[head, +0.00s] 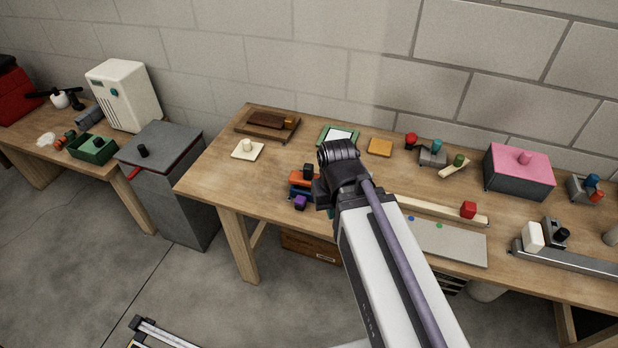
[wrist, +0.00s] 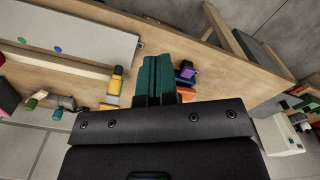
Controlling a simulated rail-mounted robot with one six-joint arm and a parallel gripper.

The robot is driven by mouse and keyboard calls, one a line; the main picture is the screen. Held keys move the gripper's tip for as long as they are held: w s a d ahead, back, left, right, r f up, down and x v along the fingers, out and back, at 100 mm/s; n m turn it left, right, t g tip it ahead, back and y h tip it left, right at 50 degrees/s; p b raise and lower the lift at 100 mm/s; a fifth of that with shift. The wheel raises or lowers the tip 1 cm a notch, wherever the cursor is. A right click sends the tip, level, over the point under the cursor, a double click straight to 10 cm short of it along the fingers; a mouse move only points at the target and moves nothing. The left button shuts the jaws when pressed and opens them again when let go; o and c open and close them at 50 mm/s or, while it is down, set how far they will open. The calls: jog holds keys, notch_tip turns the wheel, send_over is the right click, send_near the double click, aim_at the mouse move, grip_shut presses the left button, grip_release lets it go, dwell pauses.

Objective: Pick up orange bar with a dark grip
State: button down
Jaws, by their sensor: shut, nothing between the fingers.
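The orange bar (head: 300,180) lies on the workbench near its front edge, just left of my arm in the head view. A dark grip (head: 308,169) stands on it. Blue and purple pieces are close in front of it. In the wrist view the orange bar (wrist: 188,93) shows only in part, right of my fingers; my gripper's body hides the rest. My gripper (wrist: 157,75) has teal fingers, held together and empty, above the bench beside the bar. In the head view my arm mostly hides the gripper.
A purple piece (head: 299,202) sits at the bench edge. A yellow piece (wrist: 116,80) with a dark end is left of my fingers. A grey panel (head: 450,242) lies to the right. A flat orange block (head: 379,147) lies behind. The bench is bare left of the bar.

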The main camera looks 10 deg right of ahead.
dwell(0.3)
jog(key=c, duration=0.7)
grip_release()
